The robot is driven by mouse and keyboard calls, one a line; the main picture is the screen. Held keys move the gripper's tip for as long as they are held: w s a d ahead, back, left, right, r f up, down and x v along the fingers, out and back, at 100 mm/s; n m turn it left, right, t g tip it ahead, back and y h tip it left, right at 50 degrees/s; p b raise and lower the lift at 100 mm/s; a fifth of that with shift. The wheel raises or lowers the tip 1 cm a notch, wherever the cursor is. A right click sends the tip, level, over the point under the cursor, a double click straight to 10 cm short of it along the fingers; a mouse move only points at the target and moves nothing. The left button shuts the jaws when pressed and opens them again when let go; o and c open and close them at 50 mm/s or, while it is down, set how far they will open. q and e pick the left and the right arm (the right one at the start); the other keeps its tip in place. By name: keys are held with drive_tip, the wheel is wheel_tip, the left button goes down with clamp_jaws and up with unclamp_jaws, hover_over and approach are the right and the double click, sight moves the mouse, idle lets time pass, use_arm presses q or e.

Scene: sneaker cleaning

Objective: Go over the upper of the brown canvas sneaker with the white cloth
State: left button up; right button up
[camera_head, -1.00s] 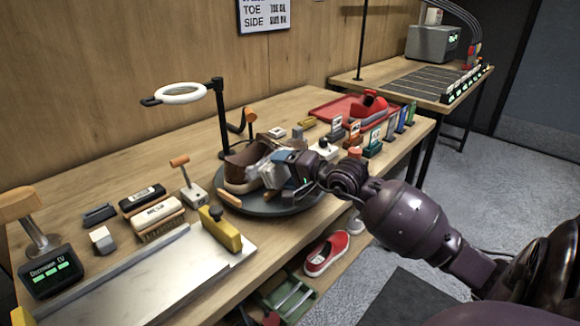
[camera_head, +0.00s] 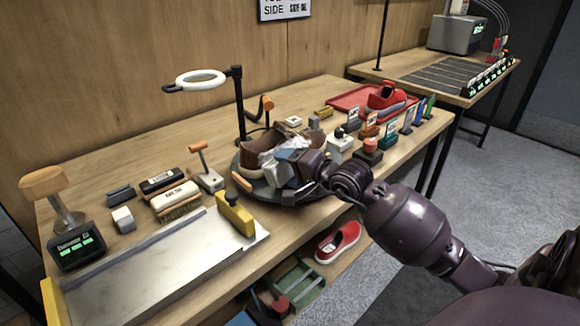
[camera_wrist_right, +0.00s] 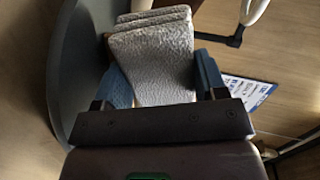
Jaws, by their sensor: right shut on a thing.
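The brown canvas sneaker (camera_head: 231,148) stands on a dark round turntable (camera_head: 243,186) on the workbench. My right gripper (camera_head: 293,163) is at the sneaker's right side and is shut on the white cloth (camera_head: 268,158). The cloth lies against the sneaker's upper and hides much of it. In the right wrist view the cloth (camera_wrist_right: 155,62) is a folded, textured pad between the blue fingers of my right gripper (camera_wrist_right: 160,85). A strip of brown shows behind it there. My left gripper is in no view.
A ring lamp (camera_head: 202,79) on a black post stands behind the turntable. Brushes (camera_head: 176,196) and a metal plate (camera_head: 160,265) lie to the left.

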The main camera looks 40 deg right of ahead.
sight(288, 167)
drive_tip(key=shift+p+v, duration=0.6)
drive_tip(key=shift+v, duration=1.1)
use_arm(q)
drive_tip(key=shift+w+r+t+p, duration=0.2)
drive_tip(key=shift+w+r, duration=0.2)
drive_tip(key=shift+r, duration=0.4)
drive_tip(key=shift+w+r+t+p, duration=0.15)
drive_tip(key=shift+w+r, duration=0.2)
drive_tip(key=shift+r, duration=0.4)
use_arm(e)
drive_tip(key=shift+s+a+r, duration=0.1)
drive_tip(key=shift+s+r, duration=0.05)
drive_tip(key=shift+s, duration=0.5)
drive_tip(key=shift+s+r, duration=0.15)
drive_tip(key=shift+s, duration=0.5)
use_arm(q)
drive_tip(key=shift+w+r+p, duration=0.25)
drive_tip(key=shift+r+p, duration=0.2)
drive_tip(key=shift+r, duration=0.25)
use_arm(e)
drive_tip(key=v, duration=0.3)
drive_tip(key=shift+a, duration=0.2)
drive_tip(key=shift+f, duration=0.1)
